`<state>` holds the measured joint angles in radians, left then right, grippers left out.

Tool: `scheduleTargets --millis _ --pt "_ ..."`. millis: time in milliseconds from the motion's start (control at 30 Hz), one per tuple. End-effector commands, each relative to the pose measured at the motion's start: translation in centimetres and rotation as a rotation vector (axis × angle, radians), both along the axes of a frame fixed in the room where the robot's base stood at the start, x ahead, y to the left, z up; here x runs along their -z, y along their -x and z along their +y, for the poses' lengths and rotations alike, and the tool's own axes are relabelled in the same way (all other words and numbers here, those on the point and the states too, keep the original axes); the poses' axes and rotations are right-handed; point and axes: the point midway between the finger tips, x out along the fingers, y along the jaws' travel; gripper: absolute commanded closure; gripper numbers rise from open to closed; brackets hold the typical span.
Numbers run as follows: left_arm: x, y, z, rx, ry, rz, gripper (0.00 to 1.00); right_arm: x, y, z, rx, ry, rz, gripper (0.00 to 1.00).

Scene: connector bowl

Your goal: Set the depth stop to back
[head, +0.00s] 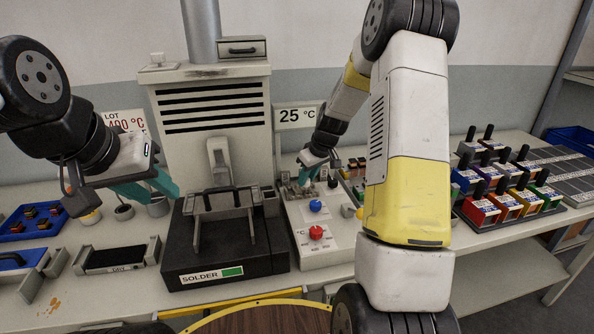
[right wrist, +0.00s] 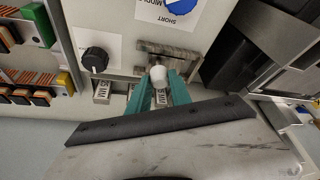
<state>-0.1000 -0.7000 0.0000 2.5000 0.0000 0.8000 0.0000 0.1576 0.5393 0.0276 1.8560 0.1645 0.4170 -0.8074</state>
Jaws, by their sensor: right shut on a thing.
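In the right wrist view, a small white knob (right wrist: 158,73) stands at a slotted metal bracket (right wrist: 168,57) on the pale control panel. I take it for the depth stop's handle; its position along the slot is hard to read. My right gripper (right wrist: 160,88) has its teal fingers shut on this knob. In the head view my right gripper (head: 311,172) is at the back of the panel (head: 325,252), and the knob is too small to make out there. My left gripper (head: 152,187) hangs empty left of the solder unit, its teal fingers apart.
The panel carries a blue knob (head: 316,207) and a red knob (head: 316,233). A black knob (right wrist: 95,59) is beside the bracket. The black solder unit (head: 230,275) stands left of the panel. Coloured connector blocks (head: 480,210) stand to the right, and a blue tray (head: 35,220) lies far left.

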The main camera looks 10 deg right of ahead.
Motion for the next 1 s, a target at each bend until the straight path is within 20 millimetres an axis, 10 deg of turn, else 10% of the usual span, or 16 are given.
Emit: scheduleTargets --millis 733,767,833,1000 --pt "0.0 0.0 0.0 0.000 0.000 0.000 0.64 0.0 -0.1 -1.9 0.002 0.002 -0.001 1.00" --pt "0.0 0.0 0.0 0.000 0.000 0.000 0.64 0.0 -0.1 -2.0 0.002 0.003 -0.002 0.71" --pt "0.0 0.0 0.0 0.000 0.000 0.000 0.64 0.0 -0.1 -2.0 0.003 0.002 -0.001 0.58" --pt "0.0 0.0 0.0 0.000 0.000 0.000 0.64 0.0 -0.1 -1.8 0.002 0.001 -0.001 0.53"
